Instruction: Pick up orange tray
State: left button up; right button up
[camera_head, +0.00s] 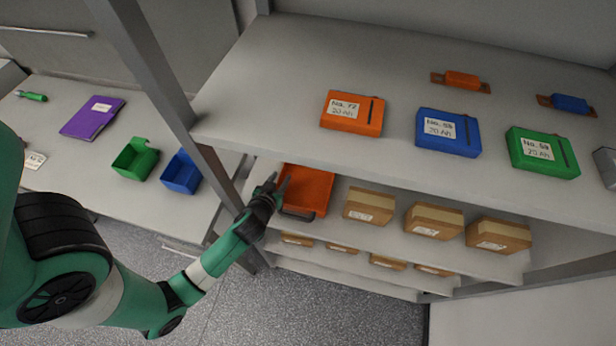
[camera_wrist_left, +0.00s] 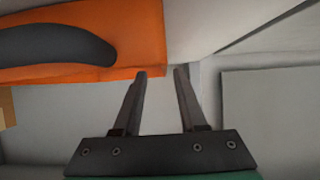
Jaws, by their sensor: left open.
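The orange tray (camera_head: 308,188) sits on the second shelf, at its left end, below the top shelf. A dark handle (camera_head: 297,214) is on its front side. In the left wrist view the tray (camera_wrist_left: 140,40) fills the upper left, with its dark handle (camera_wrist_left: 60,45). My left gripper (camera_head: 277,184) is at the tray's left edge in the head view. In the wrist view its two fingers (camera_wrist_left: 160,74) are apart with nothing between them. The left fingertip is close to the tray's lower corner; contact cannot be told. My right gripper is not in view.
Several cardboard boxes (camera_head: 370,206) stand right of the tray. The top shelf (camera_head: 270,110) overhangs it and holds orange, blue and green units. A grey post (camera_head: 165,90) stands left. A left-hand table holds a green bin (camera_head: 135,159) and a blue bin (camera_head: 181,172).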

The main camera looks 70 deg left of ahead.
aim_at(282, 173)
pick_arm(q)
jog(key=x, duration=0.5)
jog(key=shift+a, duration=0.45)
jog(key=shift+c, duration=0.3)
grip_shut()
dwell(0.8)
